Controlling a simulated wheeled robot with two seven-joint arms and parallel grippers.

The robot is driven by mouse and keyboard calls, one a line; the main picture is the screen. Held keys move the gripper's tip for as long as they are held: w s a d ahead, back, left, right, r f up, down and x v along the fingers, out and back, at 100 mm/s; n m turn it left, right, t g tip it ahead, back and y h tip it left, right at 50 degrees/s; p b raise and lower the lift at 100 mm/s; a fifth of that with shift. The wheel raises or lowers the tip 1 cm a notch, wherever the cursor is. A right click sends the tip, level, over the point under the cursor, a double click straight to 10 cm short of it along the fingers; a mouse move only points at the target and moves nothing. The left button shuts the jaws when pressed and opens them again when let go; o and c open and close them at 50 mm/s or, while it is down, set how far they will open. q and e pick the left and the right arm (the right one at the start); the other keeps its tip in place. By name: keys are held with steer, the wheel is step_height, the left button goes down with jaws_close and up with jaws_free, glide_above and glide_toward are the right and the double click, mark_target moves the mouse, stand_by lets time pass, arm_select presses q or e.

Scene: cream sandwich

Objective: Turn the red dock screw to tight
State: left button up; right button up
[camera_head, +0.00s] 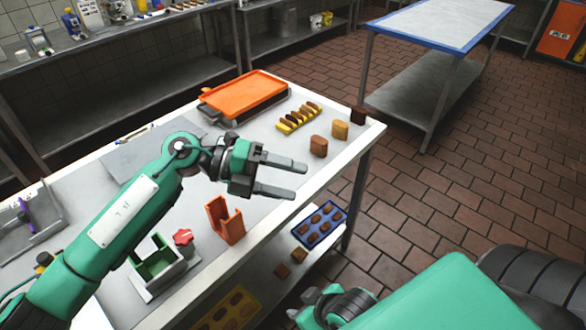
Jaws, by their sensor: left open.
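The red dock screw (183,237) is a star-shaped knob beside the green-and-white dock (153,262), at the near side of the table. My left gripper (293,180) is open and empty above the table, up and to the right of the screw. Its two grey fingers point right and are apart from everything. My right gripper (302,312) is low at the bottom edge, beyond the table's near side, and mostly hidden by my own arm. I cannot tell whether its fingers are open.
An orange U-shaped holder (225,222) stands right of the screw. An orange tray (245,92) and a yellow rack (296,119) are at the back, with brown and tan blocks (319,146) nearby. A blue tray (320,224) is on the lower shelf.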

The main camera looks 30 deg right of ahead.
arm_select(q)
steer(key=shift+s+d+r+n+h, duration=0.15)
steer(key=shift+r+n+h, duration=0.2)
steer(key=shift+r+h, duration=0.45)
steer(key=shift+s+d+r+n+h, duration=0.15)
steer(key=shift+r+n+h, duration=0.2)
steer(key=shift+r+h, duration=0.4)
steer(key=shift+f, duration=0.15)
